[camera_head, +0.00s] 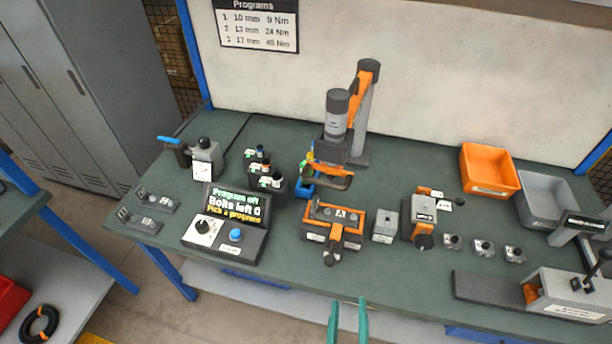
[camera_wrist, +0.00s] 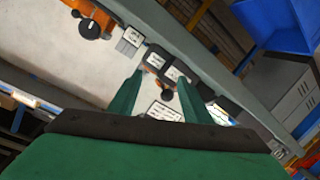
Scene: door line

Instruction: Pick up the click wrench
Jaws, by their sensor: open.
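I cannot clearly make out the click wrench; no tool in view is plainly a wrench. My gripper (camera_head: 348,318) shows at the bottom of the head view as two green fingers, apart, in front of the bench's near edge. In the wrist view the fingers (camera_wrist: 162,84) are also spread, with nothing gripped between them. An orange clamp fixture (camera_head: 333,228) stands on the green bench top (camera_head: 390,270), beyond the gripper. An orange and grey tool stand (camera_head: 365,110) rises behind it.
A control console (camera_head: 225,235) with a screen sits left of the fixture. Small labelled blocks (camera_head: 383,226) and a grey device (camera_head: 421,215) stand right of it. Orange (camera_head: 489,168) and grey bins (camera_head: 548,196) are at the back right. A tester (camera_head: 570,295) is at the right front.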

